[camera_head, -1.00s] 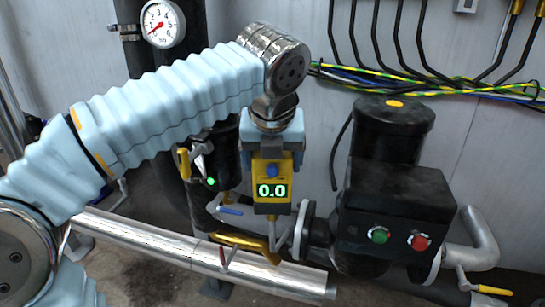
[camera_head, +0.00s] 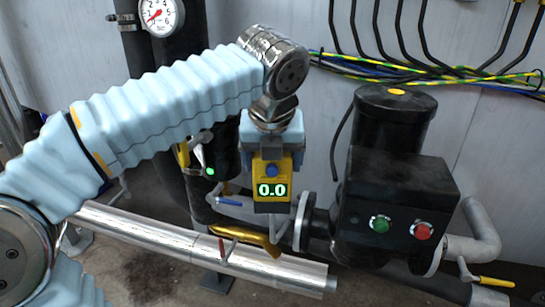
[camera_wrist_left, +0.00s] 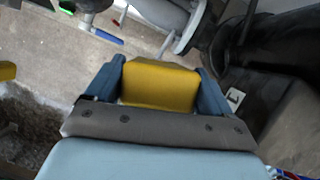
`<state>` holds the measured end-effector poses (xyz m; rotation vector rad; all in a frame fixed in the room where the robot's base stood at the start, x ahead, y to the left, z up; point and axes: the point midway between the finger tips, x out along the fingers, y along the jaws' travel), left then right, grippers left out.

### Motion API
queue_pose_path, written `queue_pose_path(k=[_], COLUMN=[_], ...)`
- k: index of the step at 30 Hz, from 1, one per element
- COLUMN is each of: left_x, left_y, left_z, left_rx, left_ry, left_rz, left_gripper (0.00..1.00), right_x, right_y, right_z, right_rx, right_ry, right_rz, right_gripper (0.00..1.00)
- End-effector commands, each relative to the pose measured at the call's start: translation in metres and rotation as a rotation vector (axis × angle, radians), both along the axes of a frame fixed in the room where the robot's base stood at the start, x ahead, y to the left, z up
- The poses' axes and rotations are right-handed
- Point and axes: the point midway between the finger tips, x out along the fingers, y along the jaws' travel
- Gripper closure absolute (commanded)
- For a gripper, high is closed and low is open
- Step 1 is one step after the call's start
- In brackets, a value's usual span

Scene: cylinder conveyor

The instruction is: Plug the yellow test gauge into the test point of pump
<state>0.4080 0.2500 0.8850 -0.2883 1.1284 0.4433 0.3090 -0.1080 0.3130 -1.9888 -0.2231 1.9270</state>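The yellow test gauge (camera_head: 272,170) shows a green "0.0" on its display and a blue button above it. My left gripper (camera_head: 271,145) is shut on the gauge and holds it hanging down in front of the piping, left of the pump. In the left wrist view the gauge (camera_wrist_left: 160,84) sits between the two blue fingers of the left gripper (camera_wrist_left: 158,86). The black pump (camera_head: 395,190) has a green and a red button on its box. I cannot make out the test point; the gauge's lower end overlaps the piping in the head view. My right gripper is out of view.
A silver pipe (camera_head: 160,236) runs low across the front, with a yellow-handled valve (camera_head: 250,240) near it. A blue-handled valve (camera_head: 229,202) is left of the gauge. A pressure dial (camera_head: 158,15) and bundled cables (camera_head: 430,70) are at the back wall.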

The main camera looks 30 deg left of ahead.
Motion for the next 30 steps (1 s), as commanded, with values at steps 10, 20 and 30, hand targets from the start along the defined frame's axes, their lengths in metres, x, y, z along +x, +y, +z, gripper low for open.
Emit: queue_pose_path(k=[10,20,30], left_x=[0.0,-0.019,-0.044], left_y=[0.0,-0.011,-0.025], left_z=[0.0,0.054,0.117], left_rx=[0.0,-0.001,0.0], left_ry=[0.002,-0.002,0.001], left_rz=[0.0,-0.001,-0.001], left_gripper=[0.0,0.0,0.0], right_x=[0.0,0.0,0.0], right_y=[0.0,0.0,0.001], right_z=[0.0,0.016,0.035], right_rx=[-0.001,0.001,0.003], right_ry=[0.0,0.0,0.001], right_rz=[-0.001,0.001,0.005], right_gripper=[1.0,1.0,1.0])
